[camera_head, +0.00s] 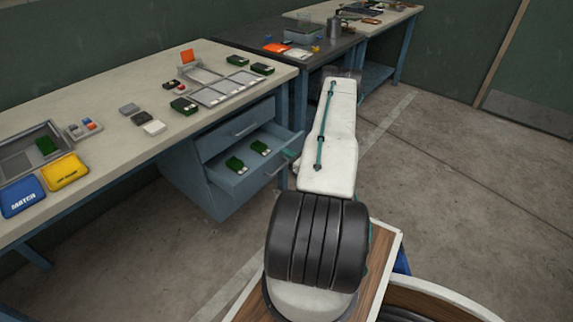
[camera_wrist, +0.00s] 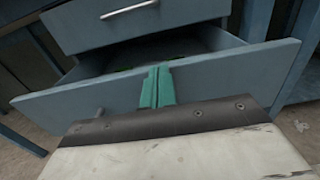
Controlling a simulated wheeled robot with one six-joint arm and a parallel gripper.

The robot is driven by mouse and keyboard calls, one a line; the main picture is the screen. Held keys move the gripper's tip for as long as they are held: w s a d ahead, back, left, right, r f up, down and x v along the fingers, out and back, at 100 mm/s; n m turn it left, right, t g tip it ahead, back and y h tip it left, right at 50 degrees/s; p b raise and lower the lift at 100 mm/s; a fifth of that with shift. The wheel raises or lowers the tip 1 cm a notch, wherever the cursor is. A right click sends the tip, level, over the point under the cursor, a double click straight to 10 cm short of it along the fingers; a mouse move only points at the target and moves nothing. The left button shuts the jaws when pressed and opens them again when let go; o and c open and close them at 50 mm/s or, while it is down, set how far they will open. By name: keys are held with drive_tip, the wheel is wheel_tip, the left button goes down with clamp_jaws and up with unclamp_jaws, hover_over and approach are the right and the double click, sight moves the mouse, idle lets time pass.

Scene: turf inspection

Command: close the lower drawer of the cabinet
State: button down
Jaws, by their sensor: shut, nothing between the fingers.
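The blue-grey cabinet (camera_head: 190,185) stands under the workbench. Its lower drawer (camera_head: 250,183) is pulled out, with green-and-white items (camera_head: 259,147) lying inside. The upper drawer (camera_head: 232,131) is shut. In the wrist view the lower drawer's front panel (camera_wrist: 225,77) spans the picture, with the upper drawer (camera_wrist: 85,28) behind and above it. My gripper (camera_wrist: 157,85) has its teal fingers together and empty, in front of the lower drawer's panel near its middle. I cannot tell if they touch it. Most of the lower drawer's handle is hidden behind my gripper.
The workbench top (camera_head: 110,160) carries trays, green modules, a blue box (camera_head: 22,196) and a yellow box (camera_head: 64,171). A dark table (camera_head: 262,34) stands beyond it. The concrete floor (camera_head: 455,165) to the right is clear.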

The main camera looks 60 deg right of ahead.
drive_tip(key=w+d, duration=0.2)
drive_tip(key=w, duration=1.2)
drive_tip(key=shift+w, duration=0.3)
drive_tip(key=shift+s+d, duration=0.1)
